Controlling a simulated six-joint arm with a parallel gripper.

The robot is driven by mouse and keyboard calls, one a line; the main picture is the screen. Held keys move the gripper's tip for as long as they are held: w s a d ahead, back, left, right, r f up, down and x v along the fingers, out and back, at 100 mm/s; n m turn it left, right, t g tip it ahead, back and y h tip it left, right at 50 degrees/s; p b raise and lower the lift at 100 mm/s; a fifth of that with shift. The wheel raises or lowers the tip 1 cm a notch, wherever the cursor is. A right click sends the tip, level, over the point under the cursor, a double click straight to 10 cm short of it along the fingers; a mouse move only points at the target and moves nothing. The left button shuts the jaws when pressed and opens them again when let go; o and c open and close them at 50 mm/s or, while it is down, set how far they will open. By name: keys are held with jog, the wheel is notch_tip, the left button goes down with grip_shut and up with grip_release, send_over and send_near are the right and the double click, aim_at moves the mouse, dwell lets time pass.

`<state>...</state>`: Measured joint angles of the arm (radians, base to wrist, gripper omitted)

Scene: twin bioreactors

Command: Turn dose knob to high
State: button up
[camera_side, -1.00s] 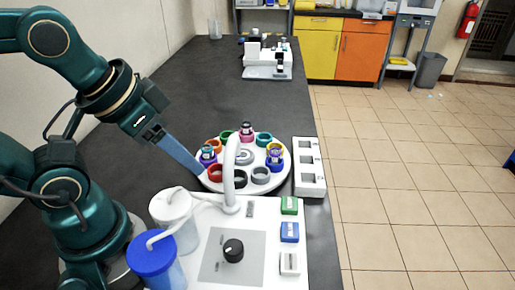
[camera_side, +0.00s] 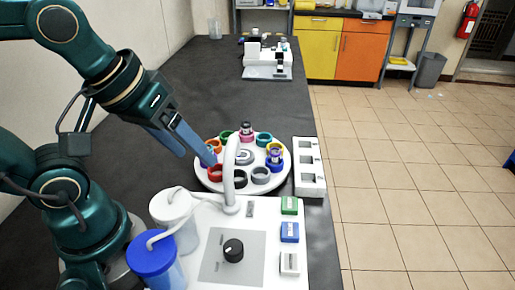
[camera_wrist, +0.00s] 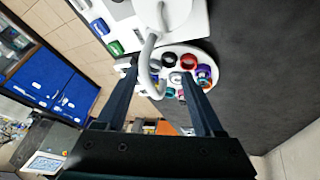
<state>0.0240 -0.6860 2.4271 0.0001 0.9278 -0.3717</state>
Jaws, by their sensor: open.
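The black dose knob (camera_side: 233,250) sits on a grey square panel (camera_side: 215,272) on the white bioreactor base, with small marks beside it too small to read. My gripper (camera_side: 198,158) is open, its two blue fingers spread and tilted down over the left edge of the round carousel, behind and left of the knob and well apart from it. In the wrist view my gripper (camera_wrist: 160,82) shows two spread fingers with nothing held between them. I cannot make out the knob clearly in that view.
The white carousel (camera_side: 214,185) carries several coloured rings and some vials. A curved white pipe (camera_side: 229,175) rises between it and the knob. A blue-lidded vessel (camera_side: 153,256) and a white vessel (camera_side: 170,205) stand left of the panel. Green (camera_side: 289,205) and blue (camera_side: 289,232) blocks lie right.

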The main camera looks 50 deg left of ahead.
jog(key=w+d+f+n+g, duration=0.2)
jog(key=d+n+g, duration=0.15)
jog(key=d, duration=0.25)
jog(key=g, duration=0.2)
send_over(233, 246)
jog(key=shift+m, duration=0.35)
notch_tip(233, 246, down, 4)
jog(key=shift+f, duration=2.8)
jog(key=shift+c, duration=0.3)
grip_shut()
